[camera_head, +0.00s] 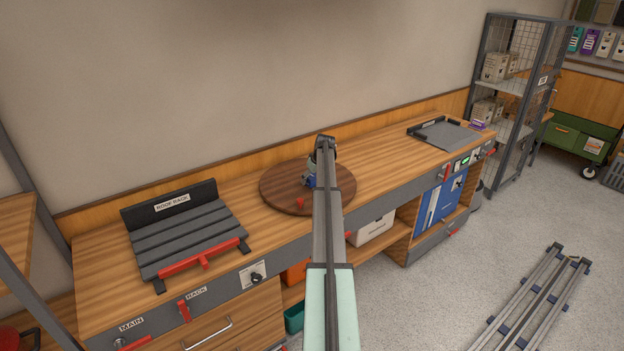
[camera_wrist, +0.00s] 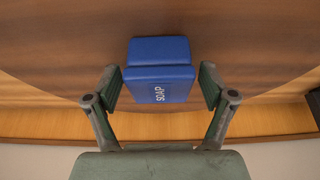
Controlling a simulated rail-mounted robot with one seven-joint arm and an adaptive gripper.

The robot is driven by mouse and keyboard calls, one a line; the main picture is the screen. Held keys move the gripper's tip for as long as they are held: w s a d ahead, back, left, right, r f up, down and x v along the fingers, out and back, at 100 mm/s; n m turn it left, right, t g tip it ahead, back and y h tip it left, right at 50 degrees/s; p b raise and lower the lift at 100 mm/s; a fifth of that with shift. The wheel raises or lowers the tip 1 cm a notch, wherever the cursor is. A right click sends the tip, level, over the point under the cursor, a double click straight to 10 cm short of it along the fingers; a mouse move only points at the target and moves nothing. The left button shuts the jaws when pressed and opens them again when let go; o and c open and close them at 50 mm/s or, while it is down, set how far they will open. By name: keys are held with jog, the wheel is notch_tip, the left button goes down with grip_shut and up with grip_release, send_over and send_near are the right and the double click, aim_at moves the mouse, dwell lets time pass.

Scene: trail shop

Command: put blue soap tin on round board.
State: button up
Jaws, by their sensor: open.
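The blue soap tin (camera_wrist: 158,84), labelled SOAP, shows in the wrist view over the brown round board (camera_wrist: 60,40). It appears to rest on the board; its underside is hidden. My gripper (camera_wrist: 159,76) is open, with one finger on each side of the tin and visible gaps between. In the head view the round board (camera_head: 275,187) lies on the wooden bench. A small blue part of the tin (camera_head: 309,181) shows over the board beside my arm, which hides much of my gripper and part of the board.
A dark slatted rack (camera_head: 190,240) with a red bar stands left of the board. A grey tray (camera_head: 447,135) lies at the bench's right end. A small red piece (camera_head: 300,203) is at the board's front. Bare bench top (camera_head: 385,160) lies right of the board.

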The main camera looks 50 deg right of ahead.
jog(key=shift+r, duration=0.25)
jog(key=b+v, duration=0.2)
jog(key=v, duration=1)
jog(key=shift+b, duration=0.4)
jog(key=shift+f, duration=0.15)
